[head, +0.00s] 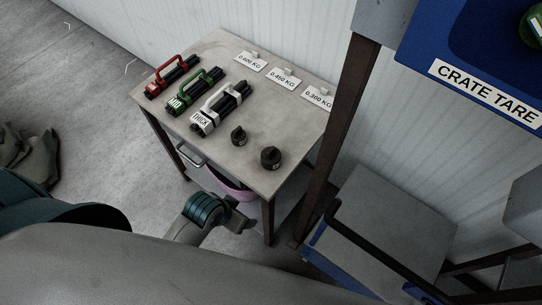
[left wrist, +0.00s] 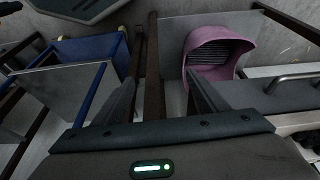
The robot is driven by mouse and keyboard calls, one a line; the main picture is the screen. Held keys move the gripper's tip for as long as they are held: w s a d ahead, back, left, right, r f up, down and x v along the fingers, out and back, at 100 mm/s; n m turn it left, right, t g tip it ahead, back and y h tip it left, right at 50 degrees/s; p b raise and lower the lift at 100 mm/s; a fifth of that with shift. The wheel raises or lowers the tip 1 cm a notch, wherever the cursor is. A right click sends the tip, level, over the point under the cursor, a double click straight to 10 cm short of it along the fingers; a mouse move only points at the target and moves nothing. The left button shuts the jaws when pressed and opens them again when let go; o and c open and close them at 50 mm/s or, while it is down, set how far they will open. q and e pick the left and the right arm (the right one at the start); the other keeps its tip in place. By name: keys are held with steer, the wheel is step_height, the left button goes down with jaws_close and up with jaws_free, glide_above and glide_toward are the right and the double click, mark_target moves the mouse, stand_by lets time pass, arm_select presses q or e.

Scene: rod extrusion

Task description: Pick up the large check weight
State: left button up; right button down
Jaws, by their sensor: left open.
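The large check weight (head: 271,158) is a black knobbed cylinder standing upright near the front right corner of the grey table (head: 215,65) in the head view. A smaller black weight (head: 239,137) stands to its left. My left gripper (head: 245,223) is low in front of the table, below the tabletop and apart from the weights. The weights do not show in the left wrist view. My right gripper is not in view.
Red (head: 172,77), green (head: 193,91) and white-handled (head: 221,107) rod bundles lie on the table's left side. Labelled cards (head: 283,78) line the back. A pink bin (left wrist: 218,47) sits under the tabletop. A brown post (head: 345,125) and blue-edged cart (head: 385,225) stand at right.

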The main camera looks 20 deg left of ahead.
arm_select(q)
steer(key=w+d+r+m+h, duration=0.1)
steer(key=w+d+r+m, duration=0.1)
steer(key=r, duration=0.2)
steer(key=w+d+r+m+h, duration=0.1)
steer(key=w+d+r+m, duration=0.1)
steer(key=w+d+r, duration=0.1)
steer(key=w+d+r+m+h, duration=0.1)
steer(key=w+d+r, duration=0.1)
steer(key=r, duration=0.3)
steer(key=shift+w+d+m, duration=0.35)
steer(key=shift+w+m, duration=0.05)
steer(key=shift+w, duration=0.15)
steer(key=w+d+r+m+g+h, duration=0.1)
steer(key=w+r+m, duration=0.3)
steer(key=w+a+r+m+g+y, duration=0.1)
steer(key=w+a+r+m, duration=0.3)
steer(key=a+r, duration=0.5)
steer(key=shift+w+a+g, duration=0.15)
steer(key=shift+a+g, duration=0.65)
steer(key=shift+g, duration=0.1)
